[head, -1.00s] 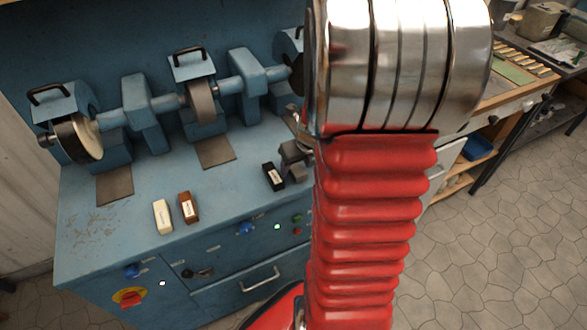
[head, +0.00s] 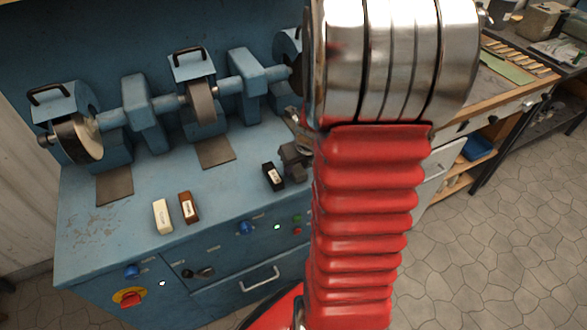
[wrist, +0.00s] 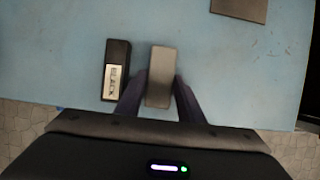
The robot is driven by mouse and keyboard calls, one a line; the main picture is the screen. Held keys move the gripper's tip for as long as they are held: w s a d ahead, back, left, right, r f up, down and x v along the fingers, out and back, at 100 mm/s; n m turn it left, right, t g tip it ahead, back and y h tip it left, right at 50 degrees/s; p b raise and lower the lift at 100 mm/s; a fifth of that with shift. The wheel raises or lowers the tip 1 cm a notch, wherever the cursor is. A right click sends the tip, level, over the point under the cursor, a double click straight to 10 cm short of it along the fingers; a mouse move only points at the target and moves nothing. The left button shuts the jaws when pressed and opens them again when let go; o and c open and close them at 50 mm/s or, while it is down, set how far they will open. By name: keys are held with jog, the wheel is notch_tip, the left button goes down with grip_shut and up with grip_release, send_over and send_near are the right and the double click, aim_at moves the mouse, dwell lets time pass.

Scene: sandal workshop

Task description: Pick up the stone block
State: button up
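The stone block, a plain light grey oblong (wrist: 160,66), lies on the blue bench top in the wrist view. My gripper (wrist: 159,84) reaches in from below, with one dark finger on each side of the block's near part. The fingers look open, with a narrow gap at the left; contact on the right is unclear. In the head view my arm hides most of the gripper, and I cannot clearly separate the stone block from the grey shapes beside the arm.
A black block with a white label (wrist: 115,70) lies close left of the stone block; it also shows in the head view (head: 273,176). A white bar (head: 162,216) and a brown bar (head: 188,208) lie farther left. Grinding wheels (head: 201,104) stand behind.

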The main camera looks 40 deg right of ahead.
aim_at(296, 168)
jog(key=c, duration=0.6)
jog(key=shift+r, duration=0.15)
notch_tip(296, 168, up, 10)
dwell(0.5)
dwell(0.5)
